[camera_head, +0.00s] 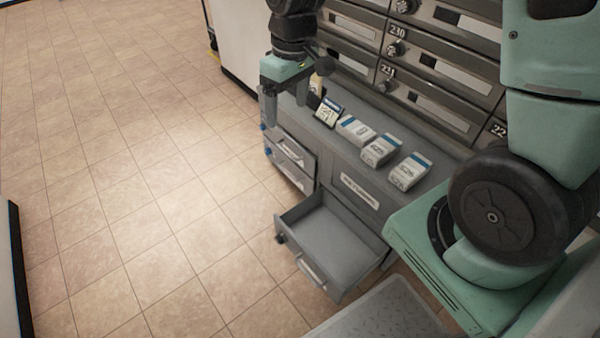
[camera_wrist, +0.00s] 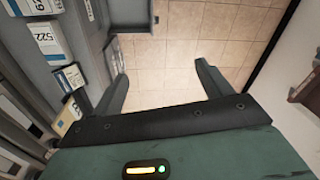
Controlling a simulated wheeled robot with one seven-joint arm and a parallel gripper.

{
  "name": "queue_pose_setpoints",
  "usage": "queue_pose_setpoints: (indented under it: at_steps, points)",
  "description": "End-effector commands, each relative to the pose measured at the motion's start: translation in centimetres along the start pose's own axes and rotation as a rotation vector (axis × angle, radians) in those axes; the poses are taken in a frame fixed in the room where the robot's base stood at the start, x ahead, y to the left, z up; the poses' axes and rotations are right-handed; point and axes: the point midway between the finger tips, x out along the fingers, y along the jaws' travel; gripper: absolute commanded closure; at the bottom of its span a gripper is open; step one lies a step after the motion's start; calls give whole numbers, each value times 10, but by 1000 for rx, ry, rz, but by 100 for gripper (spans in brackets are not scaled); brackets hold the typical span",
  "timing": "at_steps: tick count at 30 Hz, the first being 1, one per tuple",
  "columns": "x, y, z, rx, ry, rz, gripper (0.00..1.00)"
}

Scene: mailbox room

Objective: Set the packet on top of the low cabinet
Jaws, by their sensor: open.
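The low grey cabinet (camera_head: 352,168) stands below the mailbox wall. Several white-and-blue packets rest on its top: one near the right end (camera_head: 408,172), one left of it (camera_head: 380,150), one further left (camera_head: 355,130), and a dark-edged one (camera_head: 328,112) beside my gripper. I cannot tell which is the task's packet. In the wrist view, a packet marked 522 (camera_wrist: 45,40) and a smaller one (camera_wrist: 69,78) lie left of the fingers. My gripper (camera_head: 286,98) is open at the cabinet's left end. In the wrist view, only floor shows between its fingers (camera_wrist: 160,75).
An open, empty drawer (camera_head: 330,242) juts from the cabinet's front. Numbered metal mailboxes (camera_head: 435,65) rise behind the top. A white counter (camera_head: 235,45) stands beyond my gripper. The tiled floor (camera_head: 140,190) on the left is clear.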

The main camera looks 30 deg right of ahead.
Motion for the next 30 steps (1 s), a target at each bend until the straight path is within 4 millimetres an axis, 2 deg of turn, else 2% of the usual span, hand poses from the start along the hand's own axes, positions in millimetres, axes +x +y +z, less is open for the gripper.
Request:
queue_pose_setpoints:
  at_steps: [1,3,6,9,12,15,24,28,30]
  points:
    - [-12,-48,16,-64,-1,-2,22]
    - [-23,-98,45,-124,-8,-4,22]
    - [-32,-147,90,-197,-20,5,22]
    - [-36,-172,126,-245,-26,18,22]
    - [-37,-183,148,-271,-30,28,22]
    - [-38,-187,156,-281,-31,32,22]
    - [-38,-187,156,-279,-32,32,22]
    - [-50,-188,155,-279,-31,32,22]
    - [-63,-189,154,-279,-31,32,22]
